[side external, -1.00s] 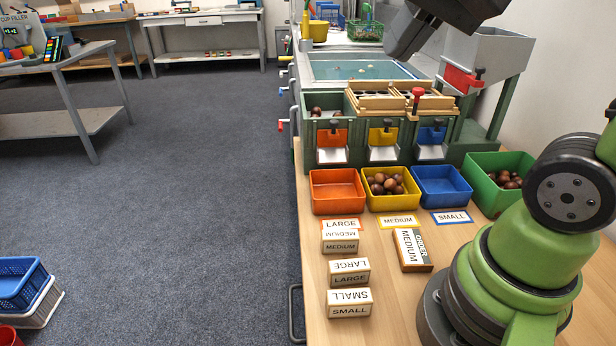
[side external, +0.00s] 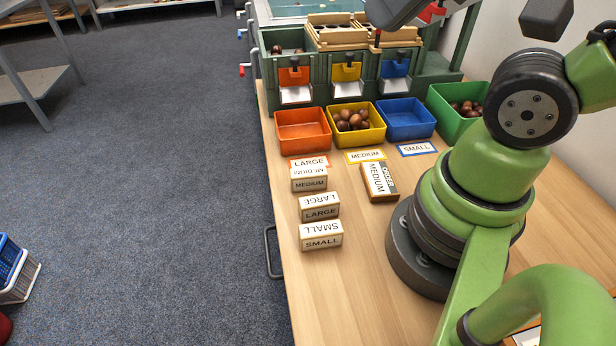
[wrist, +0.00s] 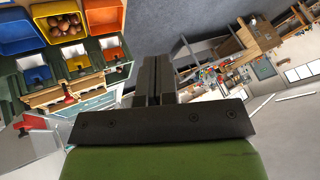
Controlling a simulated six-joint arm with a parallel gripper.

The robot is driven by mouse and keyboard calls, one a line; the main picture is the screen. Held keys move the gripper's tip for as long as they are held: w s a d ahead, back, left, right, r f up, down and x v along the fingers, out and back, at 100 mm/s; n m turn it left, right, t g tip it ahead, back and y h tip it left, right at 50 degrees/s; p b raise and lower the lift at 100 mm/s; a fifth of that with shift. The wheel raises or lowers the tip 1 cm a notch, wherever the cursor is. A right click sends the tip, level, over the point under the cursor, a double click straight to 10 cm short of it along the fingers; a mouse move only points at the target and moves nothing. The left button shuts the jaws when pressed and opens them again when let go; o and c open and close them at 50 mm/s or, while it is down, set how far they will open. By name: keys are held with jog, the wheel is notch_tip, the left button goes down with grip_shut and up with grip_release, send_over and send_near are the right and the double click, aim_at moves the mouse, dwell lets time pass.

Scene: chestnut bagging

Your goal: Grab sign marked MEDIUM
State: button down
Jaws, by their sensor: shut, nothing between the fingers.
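A small block sign marked MEDIUM (side external: 309,181) stands on the wooden table in the side external view, in front of the orange-edged LARGE label. Signs marked LARGE (side external: 319,208) and SMALL (side external: 321,237) stand in a row below it. An order block reading MEDIUM (side external: 380,182) lies to the right, below the yellow-edged MEDIUM label (side external: 366,156). My gripper (wrist: 154,68) is shut and empty in the wrist view, raised and away from the signs. The signs do not show in the wrist view.
Orange (side external: 303,132), yellow (side external: 376,136) and blue (side external: 406,121) bins stand behind the signs; the yellow one holds chestnuts. A green bin (side external: 456,104) with chestnuts is to the right. The sorting machine (side external: 345,72) stands behind. The table's front left is clear.

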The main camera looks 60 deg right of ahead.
jog(key=c, duration=1.8)
grip_release()
jog(key=o, duration=1.8)
jog(key=shift+w, duration=0.1)
